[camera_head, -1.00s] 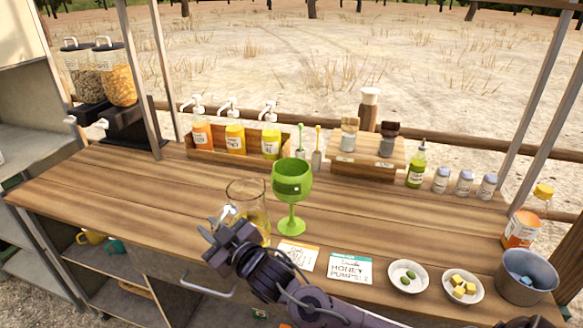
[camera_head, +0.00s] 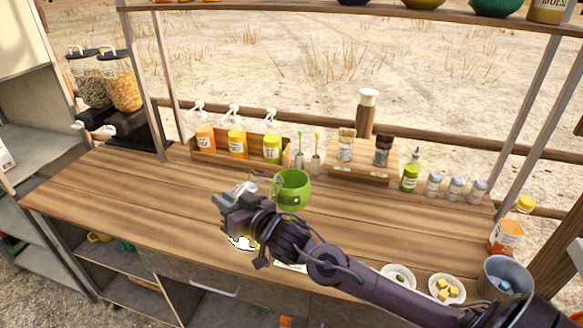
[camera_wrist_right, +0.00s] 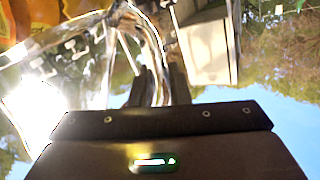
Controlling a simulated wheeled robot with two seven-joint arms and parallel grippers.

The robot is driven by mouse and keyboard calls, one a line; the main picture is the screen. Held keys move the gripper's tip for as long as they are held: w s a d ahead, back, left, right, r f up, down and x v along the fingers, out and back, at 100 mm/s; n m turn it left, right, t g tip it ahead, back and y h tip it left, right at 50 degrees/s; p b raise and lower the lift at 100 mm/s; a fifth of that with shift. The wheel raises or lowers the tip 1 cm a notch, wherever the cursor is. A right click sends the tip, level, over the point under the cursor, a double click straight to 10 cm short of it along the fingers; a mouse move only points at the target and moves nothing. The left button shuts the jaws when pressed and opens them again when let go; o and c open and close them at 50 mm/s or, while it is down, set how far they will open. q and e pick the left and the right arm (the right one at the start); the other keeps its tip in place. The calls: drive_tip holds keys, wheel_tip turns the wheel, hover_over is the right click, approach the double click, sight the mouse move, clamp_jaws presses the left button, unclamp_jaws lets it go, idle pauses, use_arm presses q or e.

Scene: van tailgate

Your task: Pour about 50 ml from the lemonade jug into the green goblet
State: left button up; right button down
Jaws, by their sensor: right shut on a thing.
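The green goblet (camera_head: 293,188) stands on the wooden counter right of my right gripper. Its bowl shows in the head view; its stem and foot are hidden behind my arm. My right gripper (camera_head: 236,196) is shut on the clear glass lemonade jug, which it mostly hides in the head view. In the right wrist view the glass handle (camera_wrist_right: 152,45) is between my fingers (camera_wrist_right: 161,85), with strong glare on the glass. I cannot tell the jug's exact tilt or whether liquid is flowing. My left gripper is not in view.
Behind the goblet stand a wooden box of pump bottles (camera_head: 238,150) and a spice rack (camera_head: 360,160). A green bottle (camera_head: 410,175) and several shakers stand at right. White bowls (camera_head: 447,290) and a metal bucket (camera_head: 507,280) are at front right. The counter's left (camera_head: 120,185) is clear.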

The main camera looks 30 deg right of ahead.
drive_tip(key=shift+w+d+r+m+p, duration=0.25)
drive_tip(key=shift+d+r+m+p, duration=0.3)
drive_tip(key=shift+r+m, duration=0.3)
wheel_tip(320, 180, up, 6)
drive_tip(key=d+m+y+p, duration=0.1)
drive_tip(key=d+m+p, duration=0.1)
drive_tip(key=m+p, duration=0.3)
drive_tip(key=shift+w+d, duration=0.35)
drive_tip(key=shift+d, duration=0.05)
drive_tip(key=shift+d+r+m+p, duration=0.15)
drive_tip(key=shift+r+m+p, duration=0.1)
drive_tip(key=shift+m+p, duration=0.15)
drive_tip(key=shift+w+d+r+m+p, duration=0.2)
drive_tip(key=shift+d+r+m+p, duration=0.5)
drive_tip(key=shift+r, duration=0.2)
drive_tip(key=shift+w+d+m+p, duration=0.15)
drive_tip(key=shift+d+m+p, duration=0.2)
drive_tip(key=shift+d, duration=0.1)
drive_tip(key=shift+a+b, duration=0.2)
drive_tip(key=shift+b, duration=0.15)
drive_tip(key=shift+d, duration=0.1)
drive_tip(key=shift+w+d+p, duration=0.15)
drive_tip(key=shift+d+p, duration=0.35)
drive_tip(key=shift+d, duration=0.05)
